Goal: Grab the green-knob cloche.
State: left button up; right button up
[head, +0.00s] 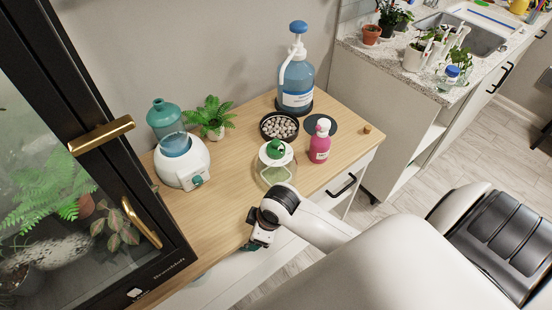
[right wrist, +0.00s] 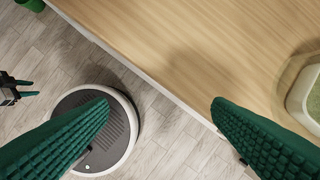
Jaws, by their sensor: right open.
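The green-knob cloche (head: 264,172) stands upright on the wooden top near its front edge, a clear body under a pale cap with a round green knob (head: 276,149). My right gripper (head: 252,245) is at the front edge of the top, nearer and a little left of the cloche, apart from it. In the right wrist view its green fingers (right wrist: 160,103) are wide apart with nothing between them. A pale-rimmed, greenish thing at the right edge there, probably the cloche (right wrist: 303,98), is cut off. My left gripper (right wrist: 24,89) shows small at the left edge, its fingers apart.
Behind the cloche are a pebble dish (head: 279,127) and a blue pump bottle (head: 297,85). A pink bottle (head: 320,146) is close on its right. A white humidifier (head: 181,163) and a fern (head: 212,115) stand left. A dark glass cabinet (head: 90,150) borders the left. The front-left top is bare.

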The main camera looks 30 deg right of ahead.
jog(key=w+r+n, duration=0.3)
jog(key=w, duration=0.2)
jog(key=n+g+h+p, duration=0.1)
jog(key=n+g+h, duration=0.15)
jog(key=n, duration=0.45)
send_near(276, 142)
jog(key=shift+y, duration=0.25)
jog(key=f+p, duration=0.1)
jog(key=f, duration=0.4)
jog(key=shift+w+d+f+p, duration=0.2)
jog(key=shift+f+p, duration=0.1)
jog(key=shift+p, duration=0.05)
jog(key=shift+f+p, duration=0.3)
jog(key=shift+f, duration=0.3)
notch_tip(276, 142, down, 4)
jog(key=shift+f+p, duration=0.2)
jog(key=shift+p, duration=0.4)
pick_arm(q)
notch_tip(276, 142, up, 5)
jog(key=shift+f, duration=0.2)
pick_arm(e)
jog(key=shift+c, duration=0.3)
